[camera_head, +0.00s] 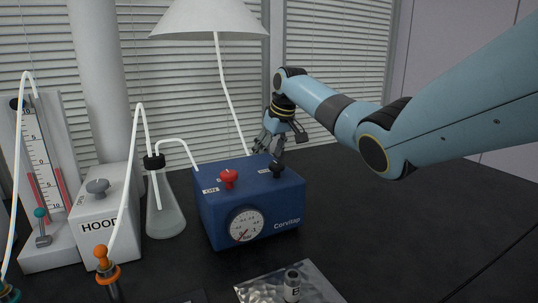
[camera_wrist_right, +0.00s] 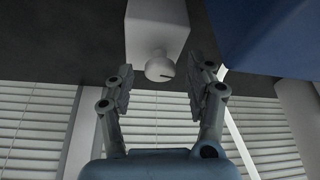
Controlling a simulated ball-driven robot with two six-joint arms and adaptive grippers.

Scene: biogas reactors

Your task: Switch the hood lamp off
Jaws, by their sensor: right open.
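The white conical lamp shade (camera_head: 210,18) hangs on a thin curved stem at the top of the head view. I cannot tell whether it is lit. My right gripper (camera_head: 277,143) is just behind the blue box, pointing down. In the right wrist view my right gripper (camera_wrist_right: 160,90) is open and empty. A pale round knob (camera_wrist_right: 159,68) with a dark mark lies between and beyond its fingertips, on a white box (camera_wrist_right: 157,27). In the head view no such box shows at the gripper; the blue box may hide it. My left gripper is not in view.
The blue box (camera_head: 270,198) has a gauge, a red knob and a black knob. A white HOOD box (camera_head: 111,221) with a grey knob (camera_head: 97,187), a flask (camera_head: 164,212) and tubes stand left. A metallic tray (camera_head: 320,290) lies in front. The dark table is clear at right.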

